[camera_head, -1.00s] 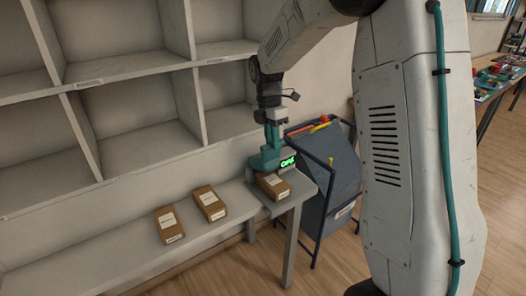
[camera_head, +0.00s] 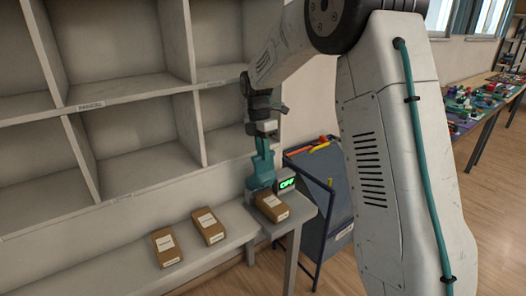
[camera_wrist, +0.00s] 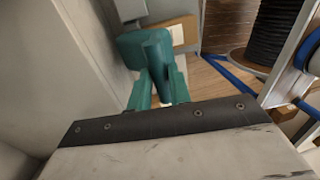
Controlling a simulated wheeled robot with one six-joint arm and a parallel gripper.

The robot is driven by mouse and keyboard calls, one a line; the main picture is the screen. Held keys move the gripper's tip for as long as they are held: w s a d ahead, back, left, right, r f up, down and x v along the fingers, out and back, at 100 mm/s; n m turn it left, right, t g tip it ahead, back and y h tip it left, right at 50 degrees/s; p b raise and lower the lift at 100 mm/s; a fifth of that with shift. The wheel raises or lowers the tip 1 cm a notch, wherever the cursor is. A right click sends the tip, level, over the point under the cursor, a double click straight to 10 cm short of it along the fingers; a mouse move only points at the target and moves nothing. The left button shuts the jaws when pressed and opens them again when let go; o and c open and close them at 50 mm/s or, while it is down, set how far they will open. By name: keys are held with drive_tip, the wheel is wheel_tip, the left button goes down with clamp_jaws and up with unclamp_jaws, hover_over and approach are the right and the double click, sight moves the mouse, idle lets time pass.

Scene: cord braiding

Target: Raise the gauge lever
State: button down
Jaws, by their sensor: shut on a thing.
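The gauge (camera_head: 285,183) stands on the small table at the end of the shelf, its display showing green "OFF". Its teal lever (camera_head: 261,174) rises beside the display. My gripper (camera_head: 263,153) points down onto the lever from above and is shut on it. In the wrist view the teal lever (camera_wrist: 155,55) shows between the fingertips of my gripper (camera_wrist: 158,90), with the gauge's pale box partly in view behind. The exact contact is partly hidden by the fingers.
A brown labelled box (camera_head: 271,206) lies in front of the gauge. Two more boxes (camera_head: 208,226) (camera_head: 167,247) lie on the bench to the left. A blue-framed cart (camera_head: 325,190) stands close on the right. Empty cubbyholes (camera_head: 135,150) rise behind on the left.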

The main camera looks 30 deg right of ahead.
drive_tip(key=c, duration=1.3)
unclamp_jaws()
drive_tip(key=shift+f, duration=0.3)
wheel_tip(320, 180, up, 8)
drive_tip(key=w, duration=0.1)
drive_tip(key=shift+w, duration=0.15)
drive_tip(key=shift+a+f, duration=0.1)
drive_tip(key=shift+c, duration=0.2)
